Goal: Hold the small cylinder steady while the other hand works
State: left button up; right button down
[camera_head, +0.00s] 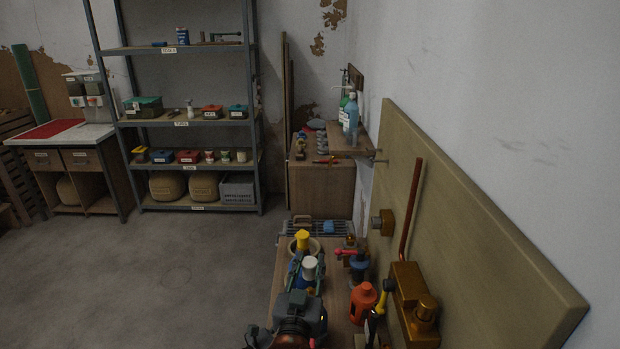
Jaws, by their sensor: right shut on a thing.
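My right gripper (307,279) reaches over the narrow wooden bench (284,262) from the bottom of the head view. Its fingers are closed around a small cylinder with a white top (310,263). The cylinder looks about upright; its lower part is hidden by the fingers and the gripper body. I cannot tell whether it touches the bench. A yellow cylinder-shaped thing (302,238) stands just beyond it, by a round pale rim. My left gripper is not in view.
An orange bottle (363,301) stands close to the right of my gripper. A brass-coloured box fitting (412,300) and a copper pipe (412,205) are on the wall board (480,230). A shelf unit (190,121) stands at the back left. The floor (150,275) left of the bench is clear.

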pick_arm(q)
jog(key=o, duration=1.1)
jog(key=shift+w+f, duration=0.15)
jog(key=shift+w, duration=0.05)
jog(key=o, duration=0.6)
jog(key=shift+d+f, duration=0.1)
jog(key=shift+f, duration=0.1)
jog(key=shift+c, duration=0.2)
